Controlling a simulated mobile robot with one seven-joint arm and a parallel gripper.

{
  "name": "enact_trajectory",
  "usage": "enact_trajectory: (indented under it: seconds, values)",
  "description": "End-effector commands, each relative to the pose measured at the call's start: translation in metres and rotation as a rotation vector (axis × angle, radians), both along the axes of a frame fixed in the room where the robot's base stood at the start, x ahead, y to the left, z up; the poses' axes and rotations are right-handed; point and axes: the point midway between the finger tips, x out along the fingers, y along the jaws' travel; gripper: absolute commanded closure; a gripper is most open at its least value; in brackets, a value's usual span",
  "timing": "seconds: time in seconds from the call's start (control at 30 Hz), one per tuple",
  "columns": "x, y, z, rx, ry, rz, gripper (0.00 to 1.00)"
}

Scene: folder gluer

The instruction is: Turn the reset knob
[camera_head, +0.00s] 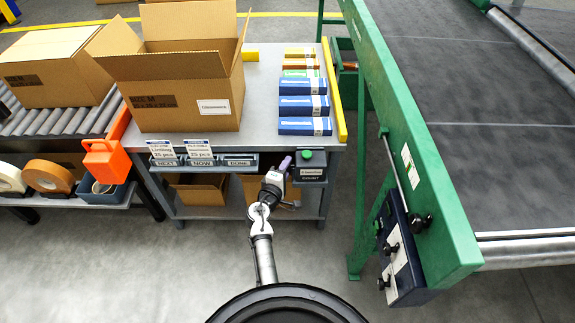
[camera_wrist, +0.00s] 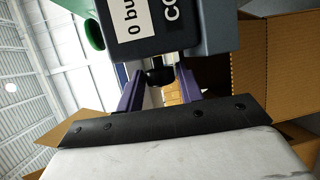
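The dark counter box (camera_head: 309,166) hangs at the table's front right corner, with a green button on top and a "COUNT" label. In the wrist view the box (camera_wrist: 205,40) fills the top and its label starts with "0 bu". A small black knob (camera_wrist: 158,76) sticks out of the box there, between the two purple fingers of my gripper (camera_wrist: 160,90). The fingers are apart; whether they touch the knob I cannot tell. In the head view my gripper (camera_head: 281,172) is just left of the box and the knob is hidden.
The grey table (camera_head: 255,100) holds an open carton (camera_head: 180,105) and blue packs (camera_head: 305,105). Small bins (camera_head: 203,161) with cards hang left of the box. At right, a green machine frame (camera_head: 410,130) carries a dark panel (camera_head: 402,255) with black knobs. Floor between is clear.

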Motion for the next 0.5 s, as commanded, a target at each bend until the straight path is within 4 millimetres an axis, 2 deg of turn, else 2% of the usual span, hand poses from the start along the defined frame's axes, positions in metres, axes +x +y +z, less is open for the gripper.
enact_trajectory:
  seconds: [0.17, 0.43, 0.5]
  values:
    - [0.0116, -0.005, -0.0018, 0.001, 0.001, 0.0, 0.64]
    - [0.0129, -0.0055, -0.0017, 0.001, 0.001, 0.0, 0.64]
    - [0.0128, -0.0054, -0.0017, 0.001, 0.001, 0.0, 0.7]
